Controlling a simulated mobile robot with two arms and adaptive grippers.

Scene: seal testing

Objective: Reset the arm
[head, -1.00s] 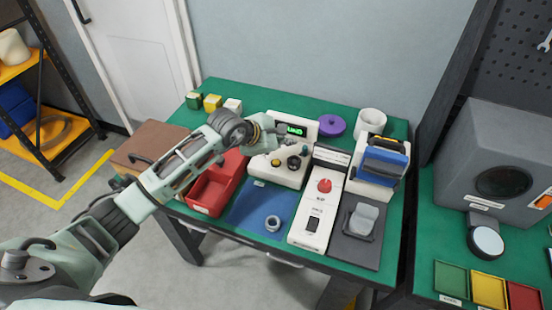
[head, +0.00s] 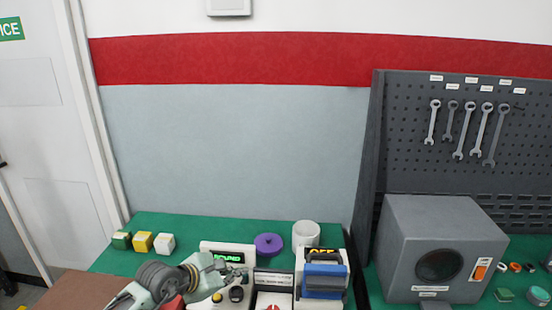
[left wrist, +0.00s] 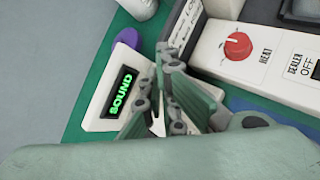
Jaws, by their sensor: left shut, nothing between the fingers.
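My left gripper (head: 228,271) shows at the bottom of the head view, over the front of a white tester box with a lit green display (head: 226,256). It is shut and empty. In the left wrist view the gripper's fingers (left wrist: 160,85) lie close together, beside the display (left wrist: 121,91), which reads "SOUND". I cannot tell whether the fingers touch the box. My right gripper is not in view.
A purple disc (head: 268,244), a white cup (head: 306,234) and a blue-handled device (head: 323,279) stand near. Small cubes (head: 143,242) sit at the back left. A grey speaker-like box (head: 440,250) is at right. The red knob (left wrist: 238,46) shows in the wrist view.

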